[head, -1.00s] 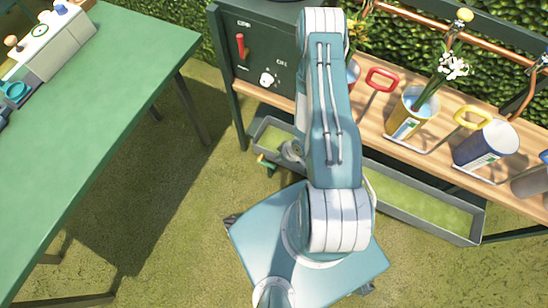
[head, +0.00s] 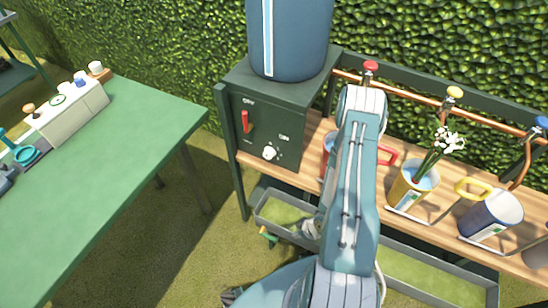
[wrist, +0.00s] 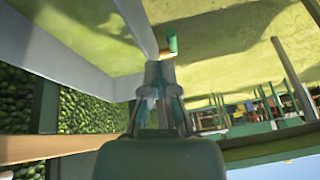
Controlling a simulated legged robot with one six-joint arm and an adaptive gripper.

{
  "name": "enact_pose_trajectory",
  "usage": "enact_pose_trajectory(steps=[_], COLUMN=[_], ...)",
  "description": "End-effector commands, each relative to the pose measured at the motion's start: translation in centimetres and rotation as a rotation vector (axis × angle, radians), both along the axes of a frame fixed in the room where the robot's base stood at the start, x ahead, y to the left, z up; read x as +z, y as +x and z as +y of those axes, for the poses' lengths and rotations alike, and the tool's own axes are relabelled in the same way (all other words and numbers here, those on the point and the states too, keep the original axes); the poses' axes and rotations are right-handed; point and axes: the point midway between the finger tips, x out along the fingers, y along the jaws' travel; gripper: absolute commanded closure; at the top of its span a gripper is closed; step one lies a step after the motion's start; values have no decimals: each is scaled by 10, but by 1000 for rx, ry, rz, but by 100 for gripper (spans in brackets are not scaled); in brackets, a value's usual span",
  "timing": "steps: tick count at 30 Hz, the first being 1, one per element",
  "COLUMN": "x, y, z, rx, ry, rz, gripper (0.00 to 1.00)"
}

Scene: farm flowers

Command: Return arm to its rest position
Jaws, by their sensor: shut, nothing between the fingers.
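My arm is folded in the middle of the head view, over the front of the wooden bench (head: 313,140). My gripper (wrist: 160,72) shows in the wrist view with its fingers together and nothing between them. In the head view only a small part of it shows beside the arm, low by the grey trough (head: 440,279); its fingertips are not clear there.
A yellow bucket (head: 408,194) with white flowers and a blue bucket (head: 490,212) stand on the bench. A dark control box (head: 262,128) carries a blue tank (head: 290,40). A green table (head: 120,150) is at left, with open grass between.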

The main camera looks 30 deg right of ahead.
Motion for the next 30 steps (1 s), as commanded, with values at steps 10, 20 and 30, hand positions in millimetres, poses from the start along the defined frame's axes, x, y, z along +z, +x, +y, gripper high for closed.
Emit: enact_pose_trajectory(steps=[10, 20, 30], x=[29, 124, 236], y=[26, 82, 115], z=[-22, -56, -55], rx=[-3, -62, -171], ry=[-80, -261, -376], rz=[11, 38, 24], gripper=[100, 100, 100])
